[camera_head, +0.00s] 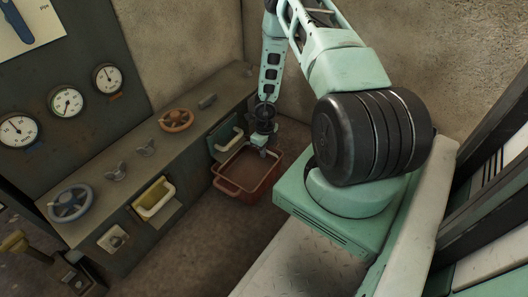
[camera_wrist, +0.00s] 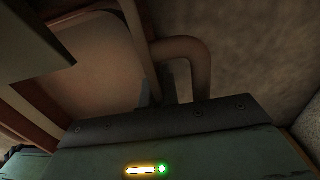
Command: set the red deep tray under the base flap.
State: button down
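The red deep tray (camera_head: 248,195) is low beside the bench, just below and right of the green flap (camera_head: 222,138). Whether it rests on the floor is not clear. A yellow flap (camera_head: 154,197) is further left on the bench front; neither flap is marked as the base flap. My gripper (camera_head: 264,150) points down at the tray's far right rim. In the wrist view the tray's inside (camera_wrist: 100,65) fills the left, and its curved handle (camera_wrist: 197,65) passes by my dark finger (camera_wrist: 176,82). The grip itself is mostly hidden.
The bench (camera_head: 140,165) carries an orange handwheel (camera_head: 176,120), a blue handwheel (camera_head: 70,203) and small knobs. Gauges (camera_head: 67,102) are on the panel behind. The floor (camera_head: 215,240) in front of the bench is clear. A wall stands close behind my gripper.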

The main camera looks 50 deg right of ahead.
jog(key=shift+f+b, duration=0.65)
jog(key=shift+b, duration=0.3)
jog(key=shift+f, duration=0.1)
jog(key=c, duration=1.7)
grip_release()
jog(key=r+p, duration=0.8)
jog(key=r, duration=0.4)
jog(key=shift+d+r+p, duration=0.15)
jog(key=shift+d+p, duration=0.05)
jog(key=shift+p, duration=0.1)
